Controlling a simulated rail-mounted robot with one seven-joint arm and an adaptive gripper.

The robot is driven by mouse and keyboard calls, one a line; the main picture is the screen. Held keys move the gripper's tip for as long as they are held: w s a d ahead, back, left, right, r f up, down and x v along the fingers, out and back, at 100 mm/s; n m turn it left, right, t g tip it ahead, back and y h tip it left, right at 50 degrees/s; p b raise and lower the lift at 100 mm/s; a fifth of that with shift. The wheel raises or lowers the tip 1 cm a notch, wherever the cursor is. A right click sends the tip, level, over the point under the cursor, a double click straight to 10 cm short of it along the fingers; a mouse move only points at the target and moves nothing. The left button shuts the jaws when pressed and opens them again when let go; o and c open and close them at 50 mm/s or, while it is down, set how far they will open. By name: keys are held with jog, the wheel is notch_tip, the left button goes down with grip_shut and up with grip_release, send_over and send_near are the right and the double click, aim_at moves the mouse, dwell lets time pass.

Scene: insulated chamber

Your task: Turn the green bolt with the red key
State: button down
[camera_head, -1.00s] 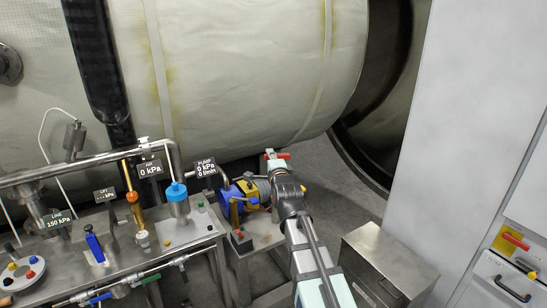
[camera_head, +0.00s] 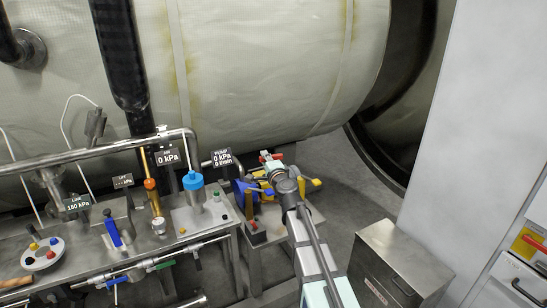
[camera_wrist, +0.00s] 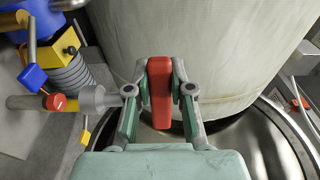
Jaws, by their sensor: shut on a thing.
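My gripper (camera_wrist: 160,72) is shut on a red piece (camera_wrist: 160,98), likely the red key, which stands between its two fingers in the wrist view. In the head view the gripper (camera_head: 268,160) is raised near the pump, with the red piece (camera_head: 277,155) just showing at its tip. The part of the red piece inside the jaws is hidden. I cannot make out a green bolt for certain in either view.
The blue and yellow pump (camera_head: 242,190) stands close by the gripper; its ribbed body (camera_wrist: 72,82) shows left in the wrist view. The instrument bench (camera_head: 185,220) fills the left. A metal box (camera_head: 395,265) stands right, the large pale cylinder (camera_head: 250,70) behind.

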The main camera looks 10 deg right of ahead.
jog(key=w+a+f+n+g+y, duration=0.1)
jog(key=w+a+n+g+y, duration=0.1)
jog(key=a, duration=0.5)
jog(key=w+a+f+n+g+y+b, duration=0.1)
jog(key=w+a+f+n+g+y, duration=0.1)
jog(key=a, duration=0.5)
jog(key=w+a+f+n+g+y, duration=0.2)
jog(key=w+a+n+g+y, duration=0.1)
jog(key=a+y, duration=0.4)
jog(key=shift+w+a+n+g, duration=0.3)
jog(key=shift+w+a+n, duration=0.05)
jog(key=shift+n, duration=0.55)
jog(key=shift+f+b, duration=0.1)
jog(key=shift+b, duration=0.9)
jog(key=shift+f+b, duration=2.4)
jog(key=shift+f, duration=0.4)
jog(key=shift+f, duration=1.25)
jog(key=c, duration=0.9)
grip_release()
jog(key=shift+c, duration=0.2)
